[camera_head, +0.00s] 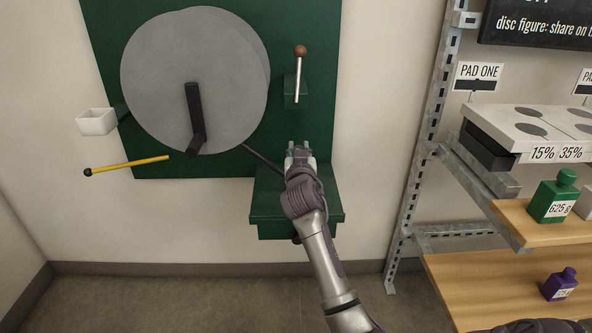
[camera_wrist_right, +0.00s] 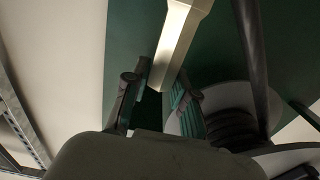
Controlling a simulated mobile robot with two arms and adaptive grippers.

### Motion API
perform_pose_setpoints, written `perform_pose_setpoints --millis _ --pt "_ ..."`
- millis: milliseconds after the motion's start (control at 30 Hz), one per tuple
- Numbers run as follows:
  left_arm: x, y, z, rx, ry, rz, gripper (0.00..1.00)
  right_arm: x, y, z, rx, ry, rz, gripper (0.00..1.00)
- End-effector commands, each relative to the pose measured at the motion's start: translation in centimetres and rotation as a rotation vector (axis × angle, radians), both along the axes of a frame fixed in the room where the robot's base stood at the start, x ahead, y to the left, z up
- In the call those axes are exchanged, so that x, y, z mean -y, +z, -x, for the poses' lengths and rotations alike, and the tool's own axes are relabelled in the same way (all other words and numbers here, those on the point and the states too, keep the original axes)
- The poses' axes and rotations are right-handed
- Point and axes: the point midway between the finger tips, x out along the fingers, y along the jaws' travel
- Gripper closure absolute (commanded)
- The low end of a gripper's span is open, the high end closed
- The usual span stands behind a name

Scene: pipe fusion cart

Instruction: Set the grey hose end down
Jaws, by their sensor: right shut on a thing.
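My right gripper (camera_head: 299,150) is in front of the green wall panel, over the green ledge (camera_head: 265,203). It is shut on a pale grey, flat-sided piece, which I take to be the hose end (camera_wrist_right: 180,38); it shows between the fingertips in the right wrist view (camera_wrist_right: 165,85). In the head view the gripper mostly hides this piece. A dark hose (camera_head: 262,158) runs from the grey reel (camera_head: 200,75) down to the right, towards the gripper. I cannot tell whether the held piece touches the ledge. My left gripper is not in view.
A ball-topped lever (camera_head: 299,72) stands above the gripper. A black crank (camera_head: 195,120), a yellow rod (camera_head: 128,165) and a white box (camera_head: 96,121) are at the left. Shelves with a green bottle (camera_head: 555,197) and a purple bottle (camera_head: 560,283) stand at the right.

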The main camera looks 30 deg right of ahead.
Motion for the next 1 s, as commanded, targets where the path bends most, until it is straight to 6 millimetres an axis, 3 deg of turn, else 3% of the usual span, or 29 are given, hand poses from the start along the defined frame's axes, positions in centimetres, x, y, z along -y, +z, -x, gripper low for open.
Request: perform_pose_setpoints --millis 200,533,933,967,1000 --pt "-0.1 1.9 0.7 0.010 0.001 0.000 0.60 0.2 -1.0 -1.6 0.003 0.000 0.002 1.00" --pt "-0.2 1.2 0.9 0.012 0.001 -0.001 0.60 0.2 -5.0 -1.6 0.000 0.000 0.002 1.00" --pt "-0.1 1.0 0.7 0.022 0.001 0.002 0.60 0.2 -5.3 -1.6 0.002 0.000 0.000 1.00" --pt "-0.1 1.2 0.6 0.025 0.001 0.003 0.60 0.2 -5.2 -1.6 0.001 0.000 0.000 0.69" --pt "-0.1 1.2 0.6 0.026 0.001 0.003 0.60 0.2 -5.2 -1.6 0.001 0.000 -0.001 0.62"
